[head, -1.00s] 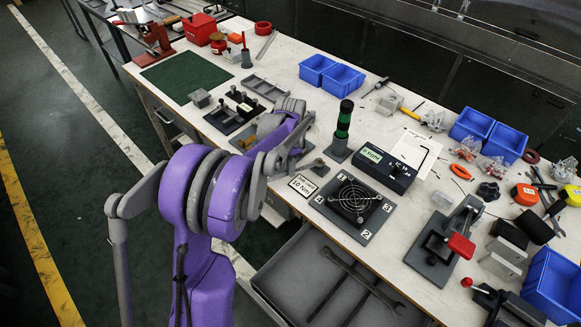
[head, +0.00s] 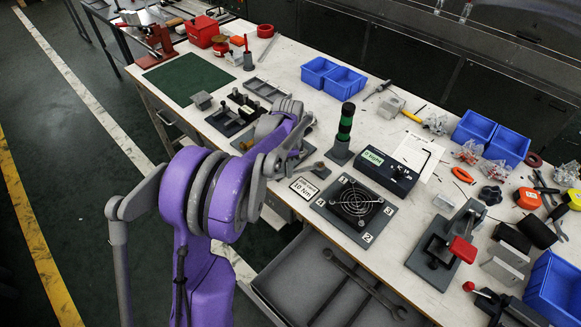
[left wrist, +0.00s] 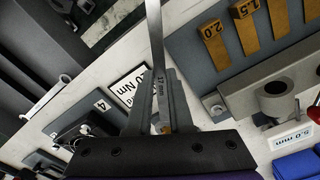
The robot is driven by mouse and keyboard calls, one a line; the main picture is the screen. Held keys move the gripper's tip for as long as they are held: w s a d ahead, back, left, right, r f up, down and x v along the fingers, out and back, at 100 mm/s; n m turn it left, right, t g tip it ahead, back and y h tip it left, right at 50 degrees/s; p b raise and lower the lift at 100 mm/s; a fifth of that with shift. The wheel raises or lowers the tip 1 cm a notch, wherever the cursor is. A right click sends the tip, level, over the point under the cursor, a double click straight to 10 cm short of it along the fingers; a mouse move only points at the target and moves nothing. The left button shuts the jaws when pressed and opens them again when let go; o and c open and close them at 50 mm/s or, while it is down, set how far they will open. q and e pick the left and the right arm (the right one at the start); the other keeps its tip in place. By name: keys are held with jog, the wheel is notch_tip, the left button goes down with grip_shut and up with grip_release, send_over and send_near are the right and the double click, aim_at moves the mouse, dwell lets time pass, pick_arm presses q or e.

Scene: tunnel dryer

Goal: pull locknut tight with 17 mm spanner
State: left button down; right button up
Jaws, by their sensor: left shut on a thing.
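My left gripper (left wrist: 157,88) shows in the left wrist view with its fingers shut on a grey spanner (left wrist: 154,35) marked 17 mm. The spanner's shaft runs from between the fingers to the top edge; its far end is out of view. In the head view my purple arm reaches over the front edge of the workbench (head: 225,112) and mostly hides the gripper and spanner. I cannot make out the locknut in either view. My right gripper is not in view.
A 10 Nm card (head: 303,188) and a fan plate (head: 355,208) lie right of my arm. In the wrist view, a grey bracket (left wrist: 262,102) is at right.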

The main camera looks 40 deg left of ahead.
pick_arm(q)
jog(key=shift+s+a, duration=0.3)
jog(key=shift+s, duration=0.5)
jog(key=shift+s+a, duration=0.25)
jog(key=shift+s, duration=0.5)
jog(key=shift+r+p, duration=1.7)
jog(key=shift+r, duration=1.35)
jog(key=c, duration=1.5)
grip_release()
grip_shut()
